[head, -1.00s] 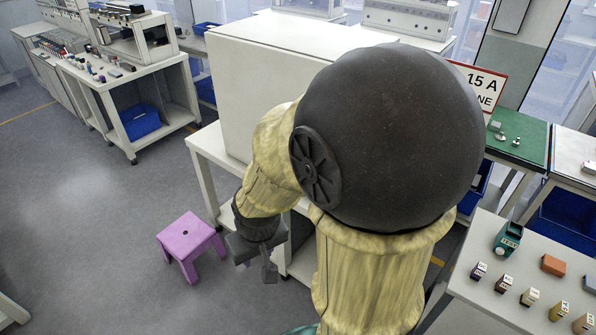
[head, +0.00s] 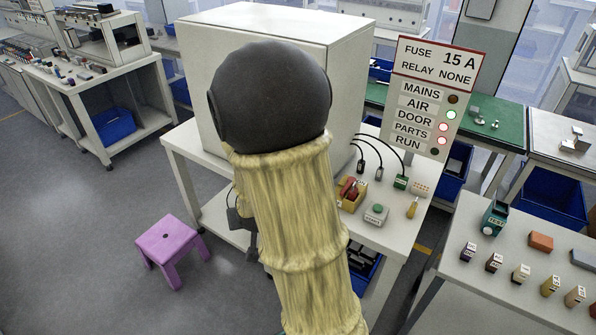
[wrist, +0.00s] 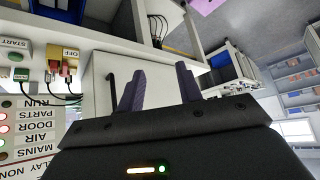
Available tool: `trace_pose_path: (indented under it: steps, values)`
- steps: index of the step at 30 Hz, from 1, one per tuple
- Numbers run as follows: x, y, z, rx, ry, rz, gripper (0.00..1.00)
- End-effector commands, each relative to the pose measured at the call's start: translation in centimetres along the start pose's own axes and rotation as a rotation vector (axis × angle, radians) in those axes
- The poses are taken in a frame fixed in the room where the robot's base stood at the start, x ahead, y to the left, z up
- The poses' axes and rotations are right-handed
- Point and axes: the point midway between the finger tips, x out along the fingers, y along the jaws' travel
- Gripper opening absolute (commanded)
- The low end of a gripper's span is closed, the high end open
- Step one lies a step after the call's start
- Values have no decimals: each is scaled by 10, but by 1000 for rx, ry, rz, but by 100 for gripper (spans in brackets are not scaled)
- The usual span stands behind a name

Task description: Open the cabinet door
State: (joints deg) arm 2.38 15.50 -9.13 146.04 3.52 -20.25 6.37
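The cabinet is a large white box (head: 345,75) on a white table; its front is partly hidden by my arm in the head view. In the wrist view, which is turned over, the pale cabinet front (wrist: 100,72) lies beyond my fingers, with a dark upright bar (wrist: 111,90), apparently the door handle, left of them. The door looks shut. My gripper (wrist: 161,75) is open, its two purple-grey fingers apart with nothing between them. The fingers appear to the right of the bar, not around it.
A red switch on a yellow box (head: 350,192), a green-button box (head: 376,214) and cables stand on the table right of the cabinet. A sign panel (head: 436,75) rises behind. A purple stool (head: 172,248) stands on the floor at left; another table (head: 470,220) is at right.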

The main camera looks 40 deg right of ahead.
Motion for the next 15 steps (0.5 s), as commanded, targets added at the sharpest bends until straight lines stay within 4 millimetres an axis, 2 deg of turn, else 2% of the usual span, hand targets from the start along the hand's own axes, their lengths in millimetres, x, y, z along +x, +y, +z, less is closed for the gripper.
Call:
trace_pose_path:
  steps: [1,6,12,15]
  values:
    - [23,12,3,29,51,24,35]
    - [64,52,-10,108,258,102,35]
    - [94,100,-20,145,508,191,35]
    - [103,122,-21,141,635,233,35]
